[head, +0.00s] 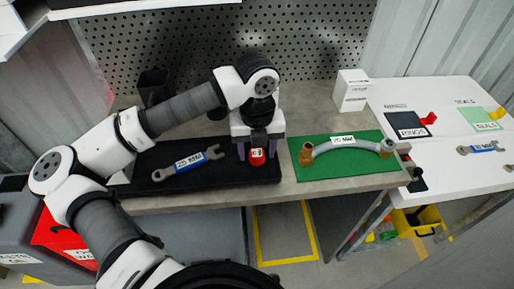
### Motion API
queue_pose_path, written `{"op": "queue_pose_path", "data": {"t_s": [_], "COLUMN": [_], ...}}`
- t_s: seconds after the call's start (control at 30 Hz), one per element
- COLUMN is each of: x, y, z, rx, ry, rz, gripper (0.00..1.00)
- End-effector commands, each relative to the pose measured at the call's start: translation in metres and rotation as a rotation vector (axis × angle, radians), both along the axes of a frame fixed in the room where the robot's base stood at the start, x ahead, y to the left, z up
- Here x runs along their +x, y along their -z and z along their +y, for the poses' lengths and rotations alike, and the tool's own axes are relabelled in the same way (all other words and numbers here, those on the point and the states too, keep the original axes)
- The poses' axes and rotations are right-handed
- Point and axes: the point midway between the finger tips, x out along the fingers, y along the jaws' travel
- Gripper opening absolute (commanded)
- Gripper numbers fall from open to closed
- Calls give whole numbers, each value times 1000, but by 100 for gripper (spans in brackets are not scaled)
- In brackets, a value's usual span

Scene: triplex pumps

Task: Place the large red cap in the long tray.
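The large red cap (257,158), with a white label, is at the right end of a long black tray or mat (215,183) on the grey workbench. I cannot tell whether it rests on the black surface or is slightly above it. My gripper (257,155) points down over the cap, one dark finger on each side. Small gaps show between the fingers and the cap, so it looks open around it. A blue and grey wrench (187,163) lies on the left part of the black surface. The black piece is the only long tray-like thing I see.
A green mat (340,172) with a grey hose and brass fittings (345,146) lies to the right. A white box (351,91) stands behind it. A white table (440,115) at right holds labelled pads. A yellow bin (424,222) is below. A pegboard (320,50) closes the back.

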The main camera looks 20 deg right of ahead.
Motion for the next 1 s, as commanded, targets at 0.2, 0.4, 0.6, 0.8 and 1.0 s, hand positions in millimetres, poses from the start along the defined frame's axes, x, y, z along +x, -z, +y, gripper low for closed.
{"op": "queue_pose_path", "data": {"t_s": [0.2,0.4,0.6,0.8,1.0], "x": [0,1,1,1,0], "y": [0,-7,-45,-89,-116], "z": [0,0,0,0,0], "rx": [0,0,1,1,1], "ry": [0,0,0,-2,-1], "rz": [0,-2,-5,-4,-1], "gripper": [54,54,54,54,54]}}
